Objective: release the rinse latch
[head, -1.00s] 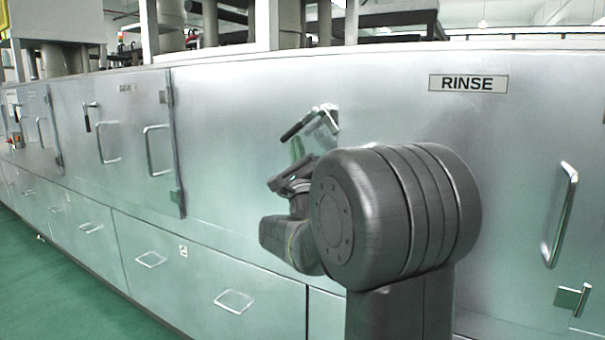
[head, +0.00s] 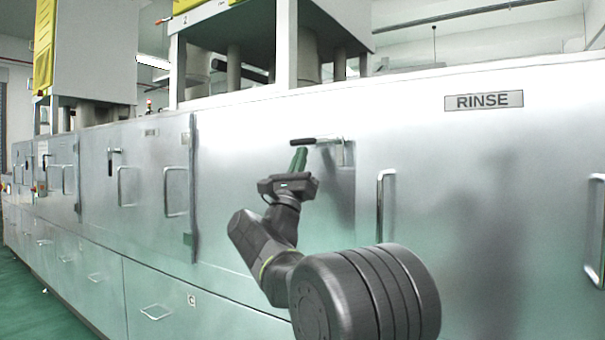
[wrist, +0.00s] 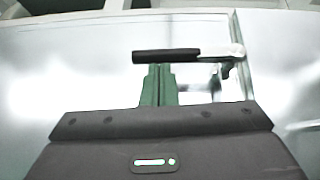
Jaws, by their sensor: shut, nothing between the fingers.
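The rinse latch (head: 306,141) has a black grip on a metal lever and pivot near the door's right edge, left of the RINSE sign (head: 484,101). Its grip lies about level, pointing left. The latch also shows in the wrist view (wrist: 165,56), with its metal pivot to the right. My gripper (head: 299,158) is shut and empty, its green fingers pointing up at the underside of the grip. In the wrist view the fingertips (wrist: 158,70) meet the lower edge of the grip and seem to touch it. The fingers are not around it.
A vertical bar handle (head: 386,215) stands on the panel right of the latch, and another (head: 595,230) is at the far right. Doors with handles and another latch (head: 112,160) continue left. Drawers (head: 155,312) run below. Green floor is free at lower left.

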